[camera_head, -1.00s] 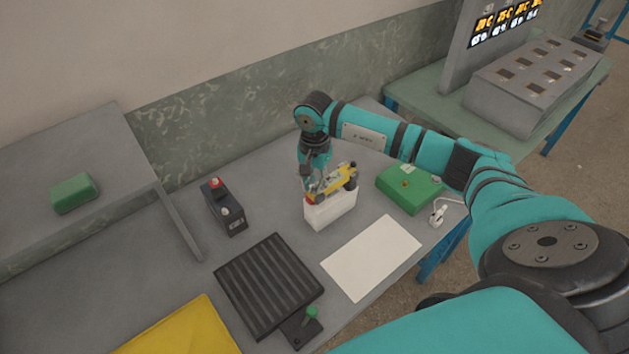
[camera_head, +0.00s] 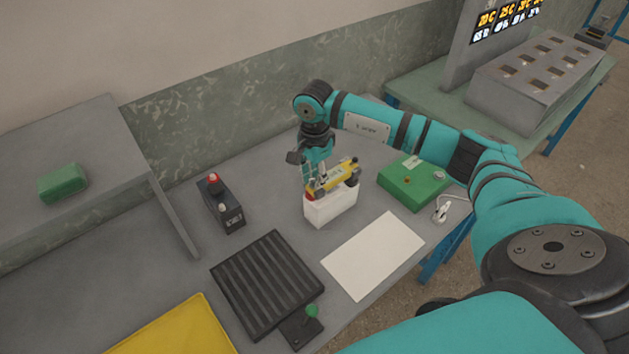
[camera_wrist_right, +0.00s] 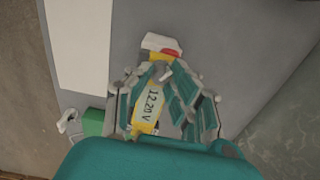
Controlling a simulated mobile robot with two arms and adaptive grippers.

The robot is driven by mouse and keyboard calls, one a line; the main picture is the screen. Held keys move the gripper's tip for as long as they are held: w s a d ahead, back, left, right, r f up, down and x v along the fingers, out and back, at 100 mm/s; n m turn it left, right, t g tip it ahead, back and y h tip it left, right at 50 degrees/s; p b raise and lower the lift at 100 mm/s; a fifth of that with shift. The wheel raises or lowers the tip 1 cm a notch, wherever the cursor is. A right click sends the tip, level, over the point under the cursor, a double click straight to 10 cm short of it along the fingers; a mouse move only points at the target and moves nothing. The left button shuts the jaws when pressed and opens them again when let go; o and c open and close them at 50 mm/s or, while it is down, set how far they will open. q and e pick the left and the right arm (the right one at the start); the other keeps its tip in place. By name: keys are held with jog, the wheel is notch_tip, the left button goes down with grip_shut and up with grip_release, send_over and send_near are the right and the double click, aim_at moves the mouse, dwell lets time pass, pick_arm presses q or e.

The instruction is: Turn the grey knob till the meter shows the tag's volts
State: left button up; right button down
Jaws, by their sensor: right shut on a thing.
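My right gripper (camera_head: 318,183) is shut on a yellow piece (camera_head: 335,180) with a red end, over the white box (camera_head: 331,211). I cannot tell whether the piece touches the box. In the wrist view a pale label (camera_wrist_right: 149,108) reading 12.20 V shows between the right fingers. A round grey part, possibly the grey knob (camera_head: 439,177), sits on the green box (camera_head: 405,190), apart from the gripper. A dark box (camera_head: 220,208) with red and white tops has a small panel (camera_head: 235,219), too small to read. My left gripper is not in view.
A white clip (camera_head: 441,212) lies by the table edge. A green block (camera_head: 63,183) sits on the left shelf.

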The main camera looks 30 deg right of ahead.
aim_at(314, 179)
jog(key=m+b, duration=0.2)
jog(key=m, duration=0.2)
jog(key=shift+f+m+b, duration=0.1)
jog(key=shift+m+b, duration=0.2)
jog(key=m+b, duration=0.2)
jog(key=m, duration=0.3)
jog(key=m+b, duration=0.1)
jog(key=m, duration=0.4)
jog(key=shift+m+b, duration=0.4)
jog(key=m, duration=0.5)
jog(key=shift+m+b, duration=0.4)
jog(key=c, duration=1.2)
grip_release()
jog(key=shift+r, duration=0.2)
notch_tip(314, 179, up, 12)
jog(key=shift+f, duration=0.1)
